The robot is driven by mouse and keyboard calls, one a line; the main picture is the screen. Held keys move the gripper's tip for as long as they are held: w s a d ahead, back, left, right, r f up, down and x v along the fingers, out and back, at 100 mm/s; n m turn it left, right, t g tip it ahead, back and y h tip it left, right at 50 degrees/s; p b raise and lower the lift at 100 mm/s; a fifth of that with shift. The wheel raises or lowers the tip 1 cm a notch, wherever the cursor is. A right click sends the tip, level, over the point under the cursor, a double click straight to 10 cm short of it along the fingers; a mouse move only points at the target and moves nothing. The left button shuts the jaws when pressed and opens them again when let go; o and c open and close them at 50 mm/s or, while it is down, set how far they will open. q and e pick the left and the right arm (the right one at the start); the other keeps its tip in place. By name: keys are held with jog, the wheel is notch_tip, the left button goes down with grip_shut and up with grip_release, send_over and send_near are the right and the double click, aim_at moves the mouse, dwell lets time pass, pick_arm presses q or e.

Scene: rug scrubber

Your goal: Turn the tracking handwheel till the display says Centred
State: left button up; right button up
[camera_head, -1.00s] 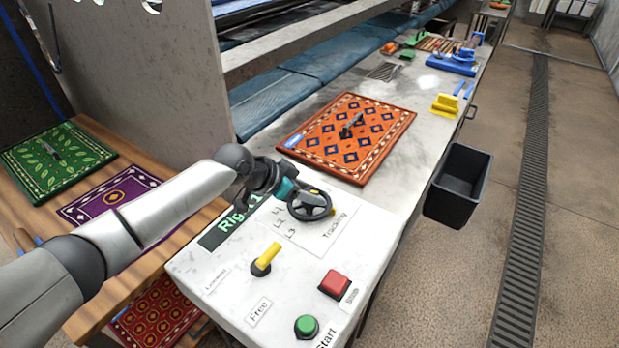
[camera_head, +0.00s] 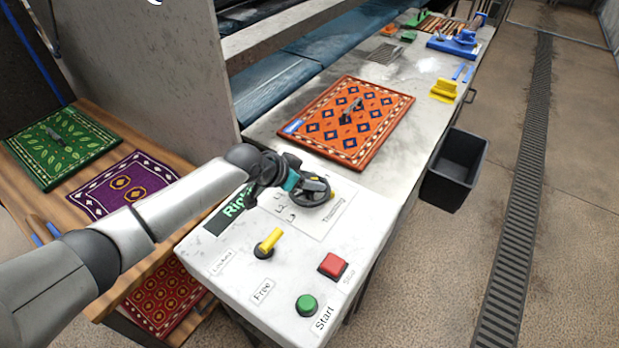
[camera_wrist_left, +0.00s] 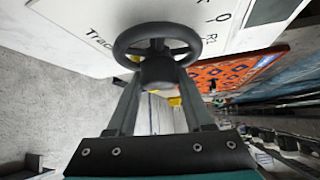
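The dark tracking handwheel (camera_head: 311,193) is on the sloping white control panel (camera_head: 215,265), beside the printed word Tracking. It also shows in the left wrist view (camera_wrist_left: 157,42). My left gripper (camera_head: 303,186) is at the wheel. In the left wrist view its two fingers (camera_wrist_left: 158,85) lie on either side of the wheel's dark central hub and appear closed on it. The dark display (camera_head: 228,212) shows green letters beginning "Rig"; my gripper and wrist hide the rest. My right gripper is not in view.
The panel also has a yellow lever (camera_head: 269,242), a red button (camera_head: 333,265) and a green Start button (camera_head: 307,305). An orange patterned rug (camera_head: 350,120) lies on the table behind. A black bin (camera_head: 455,170) hangs at the right, beside open floor.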

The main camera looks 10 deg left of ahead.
pick_arm(q)
jog(key=o, duration=0.4)
jog(key=p+v, duration=0.2)
jog(key=v, duration=1.3)
jog(key=shift+a, duration=0.1)
